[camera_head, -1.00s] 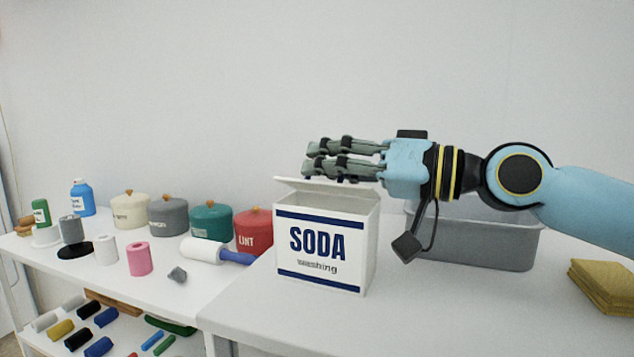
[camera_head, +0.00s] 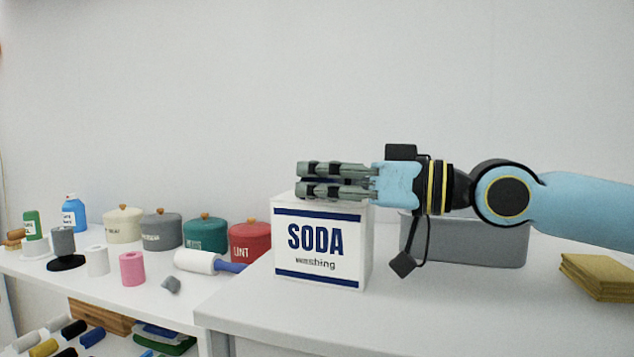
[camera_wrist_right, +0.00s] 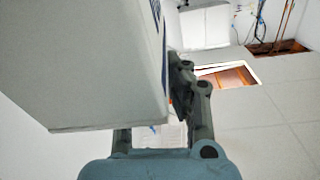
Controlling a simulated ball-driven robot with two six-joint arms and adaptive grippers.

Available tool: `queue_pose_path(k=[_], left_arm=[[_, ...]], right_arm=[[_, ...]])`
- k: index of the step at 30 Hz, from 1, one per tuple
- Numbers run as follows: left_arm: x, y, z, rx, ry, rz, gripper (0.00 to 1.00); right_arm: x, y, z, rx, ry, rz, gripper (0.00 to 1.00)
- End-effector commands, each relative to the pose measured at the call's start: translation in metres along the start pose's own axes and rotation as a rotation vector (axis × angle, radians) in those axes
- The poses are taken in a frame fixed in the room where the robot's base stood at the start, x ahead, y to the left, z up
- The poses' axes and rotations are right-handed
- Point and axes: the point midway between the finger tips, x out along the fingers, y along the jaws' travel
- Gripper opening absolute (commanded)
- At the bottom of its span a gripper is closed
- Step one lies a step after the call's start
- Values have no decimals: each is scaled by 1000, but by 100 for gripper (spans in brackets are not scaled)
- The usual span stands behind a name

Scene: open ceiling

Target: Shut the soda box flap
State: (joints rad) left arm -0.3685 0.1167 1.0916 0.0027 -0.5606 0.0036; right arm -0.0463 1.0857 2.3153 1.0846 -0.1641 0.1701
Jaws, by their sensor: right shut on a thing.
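The white soda box (camera_head: 318,276) with blue lettering stands upright on the white table, near its left end. Its top flap lies down about level with the box top and is partly hidden by my right gripper (camera_head: 297,180). The gripper reaches in from the right, its fingers lying level across the box top and close together, shut on the flap. The contact itself is hidden in the head view. In the right wrist view the box (camera_wrist_right: 85,65) fills the upper left, against the fingers. My left gripper is not in view.
A grey bin (camera_head: 470,243) stands behind my right wrist, and folded yellow cloths (camera_head: 598,276) lie at the right. The table front is clear.

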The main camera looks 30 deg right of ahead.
Motion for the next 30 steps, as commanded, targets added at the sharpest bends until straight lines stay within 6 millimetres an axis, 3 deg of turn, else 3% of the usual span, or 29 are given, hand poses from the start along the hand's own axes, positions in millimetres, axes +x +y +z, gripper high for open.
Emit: queue_pose_path(k=[8,9,13,30], left_arm=[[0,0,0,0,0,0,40],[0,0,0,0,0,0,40],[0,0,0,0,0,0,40],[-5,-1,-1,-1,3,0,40]], right_arm=[[0,1,2,2,-5,2,0],[0,1,2,2,-4,2,13],[0,1,1,2,-3,2,30],[0,-1,-4,32,1,1,31]])
